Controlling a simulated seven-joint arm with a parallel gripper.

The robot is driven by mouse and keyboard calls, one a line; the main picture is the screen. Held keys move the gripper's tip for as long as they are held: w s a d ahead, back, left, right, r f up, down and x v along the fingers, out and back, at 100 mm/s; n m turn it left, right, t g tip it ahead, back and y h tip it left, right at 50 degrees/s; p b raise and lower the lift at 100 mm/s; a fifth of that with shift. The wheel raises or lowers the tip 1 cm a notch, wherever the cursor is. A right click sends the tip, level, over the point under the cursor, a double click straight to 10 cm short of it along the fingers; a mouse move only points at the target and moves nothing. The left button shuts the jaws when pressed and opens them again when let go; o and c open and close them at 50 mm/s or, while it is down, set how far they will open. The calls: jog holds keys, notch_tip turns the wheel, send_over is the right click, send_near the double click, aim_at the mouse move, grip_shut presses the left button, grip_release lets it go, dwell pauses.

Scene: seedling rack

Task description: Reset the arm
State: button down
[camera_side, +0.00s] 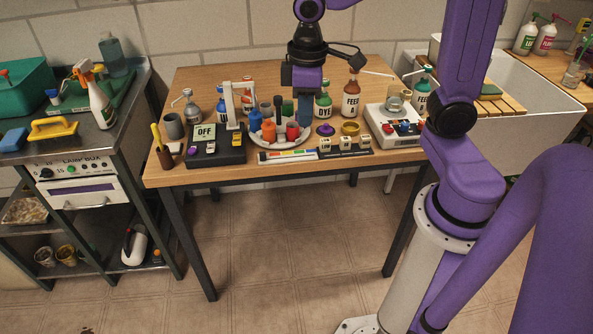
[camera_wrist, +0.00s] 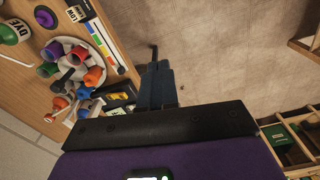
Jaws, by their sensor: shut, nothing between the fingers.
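My gripper (camera_side: 304,122) points down above the wooden table in the side view, at the back right of a round grey plate (camera_side: 312,139) of coloured pots. Its dark blue fingers are together, with nothing between them. In the wrist view my gripper (camera_wrist: 157,68) is seen from above, fingers closed, against the floor beyond the table edge. The plate (camera_wrist: 104,50) with orange, green, red and blue pots lies to its left there. I cannot tell the exact height of the fingertips above the table.
A black box reading OFF (camera_side: 214,148) stands left of the plate. A white box with knobs (camera_side: 390,128) stands at the right. Brown bottle FEED A (camera_side: 351,98) and other bottles stand close behind. A strip of coloured bars (camera_side: 287,156) lies near the front edge.

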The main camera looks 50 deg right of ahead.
jog(key=s+f+n, duration=0.2)
jog(key=s+n, duration=0.3)
jog(key=s, duration=1.1)
jog(key=shift+s+a+f, duration=0.15)
jog(key=shift+a+f, duration=0.25)
